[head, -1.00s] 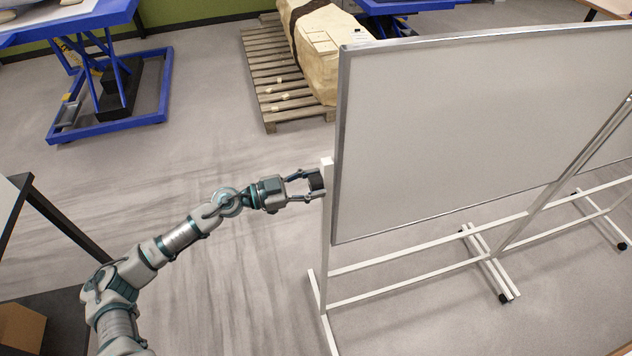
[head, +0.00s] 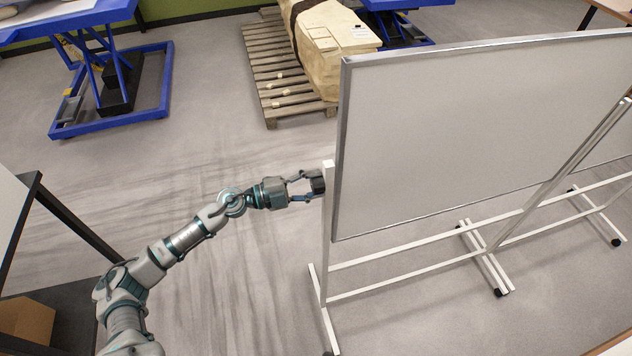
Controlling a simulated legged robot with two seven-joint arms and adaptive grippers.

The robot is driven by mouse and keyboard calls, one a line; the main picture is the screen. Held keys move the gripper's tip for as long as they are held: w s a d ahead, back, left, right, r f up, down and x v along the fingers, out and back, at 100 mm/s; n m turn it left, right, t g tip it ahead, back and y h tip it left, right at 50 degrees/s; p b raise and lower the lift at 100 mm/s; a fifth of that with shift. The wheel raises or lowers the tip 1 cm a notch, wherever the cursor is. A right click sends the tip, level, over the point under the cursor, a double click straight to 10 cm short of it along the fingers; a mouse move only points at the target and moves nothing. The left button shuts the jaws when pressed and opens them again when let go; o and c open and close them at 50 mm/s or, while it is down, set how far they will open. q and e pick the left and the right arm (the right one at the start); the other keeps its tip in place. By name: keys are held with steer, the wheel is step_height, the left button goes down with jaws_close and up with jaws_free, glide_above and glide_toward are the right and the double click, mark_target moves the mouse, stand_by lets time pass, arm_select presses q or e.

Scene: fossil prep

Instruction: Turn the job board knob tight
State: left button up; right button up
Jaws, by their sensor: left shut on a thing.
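The job board (head: 480,130) is a large white panel in a silver frame, standing on a white wheeled stand in the right half of the head view. The knob (head: 317,184) is a small black piece at the left upright (head: 328,215) of the stand. My left gripper (head: 314,185) reaches in from the left and is shut on the knob, its fingers on either side of it. The fingers cover part of the knob, so its turn angle cannot be read. My right gripper is not in view.
A wooden pallet (head: 262,62) with a large tan block (head: 330,50) stands behind the board. A blue lift table (head: 110,95) is at the back left. A dark-framed table (head: 60,215) is at the left edge. The floor between is clear.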

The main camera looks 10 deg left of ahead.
arm_select(q)
steer(key=m, duration=0.3)
steer(key=shift+s+f, duration=0.1)
steer(key=shift+f, duration=0.25)
steer(key=m, duration=0.2)
steer(key=shift+m+b, duration=0.3)
steer(key=shift+b, duration=0.05)
steer(key=shift+f+m+b, duration=0.1)
steer(key=shift+m+b, duration=0.35)
steer(key=shift+m, duration=1.05)
steer(key=o, duration=1.2)
steer(key=shift+c, duration=0.2)
steer(key=shift+a+r, duration=0.2)
steer(key=shift+r, duration=0.05)
steer(key=shift+a, duration=0.1)
